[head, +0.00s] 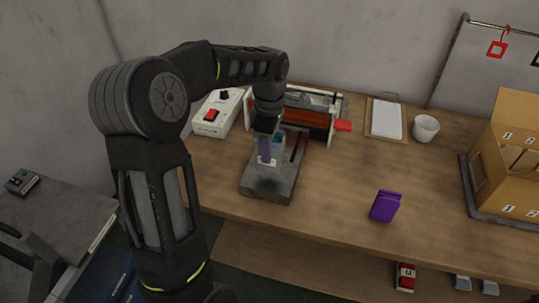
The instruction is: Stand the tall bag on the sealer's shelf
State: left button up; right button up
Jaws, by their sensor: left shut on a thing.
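The sealer (304,117) stands at the back of the wooden table, with a red tab at its right side. Its grey shelf (264,189) juts out toward me in front. My left gripper (268,136) comes down over the shelf and is shut on the tall bag (264,152), a small bluish-purple thing with a pale lower part. The bag looks upright. The gripper hides its top, and I cannot tell whether its bottom touches the shelf. My right gripper is not in view.
A white control box (217,113) with a red switch stands left of the sealer. A purple object (385,206) lies near the front edge. A clipboard (386,119), a white cup (425,128) and a cardboard box (509,165) are to the right. The table's middle right is clear.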

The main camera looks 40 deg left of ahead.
pick_arm(q)
jog(key=shift+f+p, duration=0.3)
jog(key=shift+f, duration=1.5)
jog(key=shift+f, duration=0.2)
jog(key=o, duration=1.3)
jog(key=shift+r, duration=0.15)
notch_tip(320, 180, up, 12)
jog(key=shift+r+b, duration=0.1)
jog(key=shift+b, duration=0.55)
